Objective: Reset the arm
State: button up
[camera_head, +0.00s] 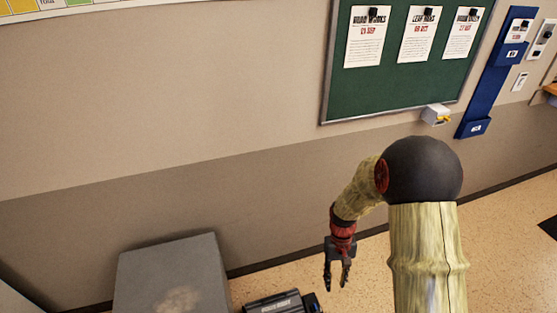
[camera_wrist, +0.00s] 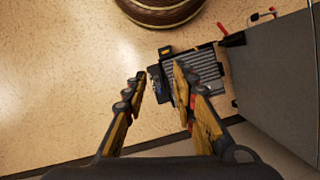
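My arm reaches forward and bends down at its dark round joint in the head view. My gripper (camera_head: 337,284) hangs at its end, pointing down, in front of the wall and beside a black boxy item. In the wrist view my gripper (camera_wrist: 165,88) shows two yellow and black fingers spread apart. There is nothing between the fingers, only speckled floor and part of the black item beyond them. The gripper is open and empty.
A grey box-like unit (camera_head: 172,275) stands at the lower left. A black ribbed item (camera_wrist: 195,70) lies by a grey surface (camera_wrist: 275,85). A green notice board (camera_head: 400,85) and blue wall holder (camera_head: 497,75) hang above.

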jog(key=s+r+t+p, duration=0.1)
jog(key=s+r+t, duration=0.2)
jog(key=r, duration=1)
jog(key=s+r+t+p, duration=0.2)
jog(key=s+r, duration=0.6)
jog(key=r, duration=0.6)
jog(key=s+r+t+p, duration=0.1)
jog(key=s+r+t, duration=0.2)
jog(key=r, duration=1)
jog(key=s, duration=0.3)
jog(key=shift+d+r+m+t+p, duration=0.15)
jog(key=shift+r+m+t+p, duration=0.15)
jog(key=shift+t+p, duration=0.1)
